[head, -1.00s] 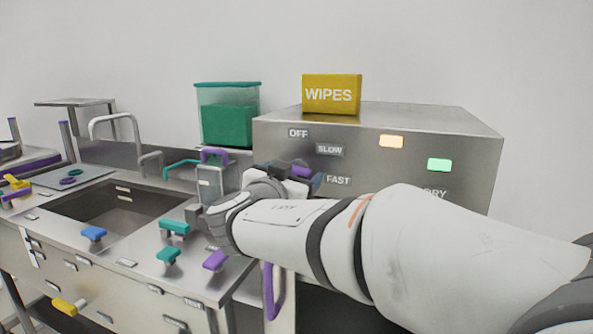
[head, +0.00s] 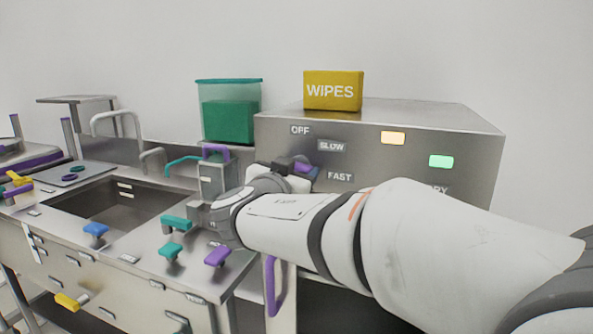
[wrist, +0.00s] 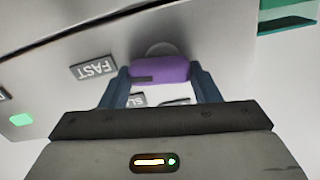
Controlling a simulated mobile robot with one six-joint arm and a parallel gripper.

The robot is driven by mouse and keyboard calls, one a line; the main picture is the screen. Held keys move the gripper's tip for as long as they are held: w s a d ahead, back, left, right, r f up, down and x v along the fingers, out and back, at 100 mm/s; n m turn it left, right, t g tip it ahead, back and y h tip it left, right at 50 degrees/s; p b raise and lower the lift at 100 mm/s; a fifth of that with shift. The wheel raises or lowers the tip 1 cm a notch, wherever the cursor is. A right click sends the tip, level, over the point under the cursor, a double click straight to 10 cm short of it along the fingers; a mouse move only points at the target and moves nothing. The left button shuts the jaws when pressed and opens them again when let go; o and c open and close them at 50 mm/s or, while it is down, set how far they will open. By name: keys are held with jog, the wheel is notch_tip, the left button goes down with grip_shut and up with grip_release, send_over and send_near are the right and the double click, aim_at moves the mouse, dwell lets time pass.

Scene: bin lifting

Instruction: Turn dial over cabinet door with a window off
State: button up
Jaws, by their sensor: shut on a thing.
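The purple dial (wrist: 160,69) is on the grey front panel of a steel cabinet (head: 380,150). In the wrist view my gripper (wrist: 163,75) has its two blue fingers on either side of the dial, shut on it. A dark mark shows on the dial's left part there. In the head view the dial (head: 306,169) is partly hidden by my gripper (head: 301,168). The panel's OFF label (head: 300,130), SLOW label (head: 331,146) and FAST label (head: 340,177) are by the dial. No windowed door is visible; my arm covers the area below.
A yellow WIPES box (head: 333,91) stands on the cabinet. A green-lidded container (head: 229,112) stands behind the counter. A sink (head: 110,204) and several coloured handles are at left.

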jog(key=shift+f+b, duration=0.1)
jog(key=shift+b, duration=0.25)
jog(key=n+b, duration=0.3)
jog(key=n, duration=0.3)
jog(key=n+b, duration=0.3)
jog(key=n, duration=0.4)
jog(key=a+n+b, duration=0.1)
jog(key=n+b, duration=0.2)
jog(key=n, duration=0.4)
jog(key=shift+w, duration=0.15)
dwell(0.3)
jog(key=o, duration=1)
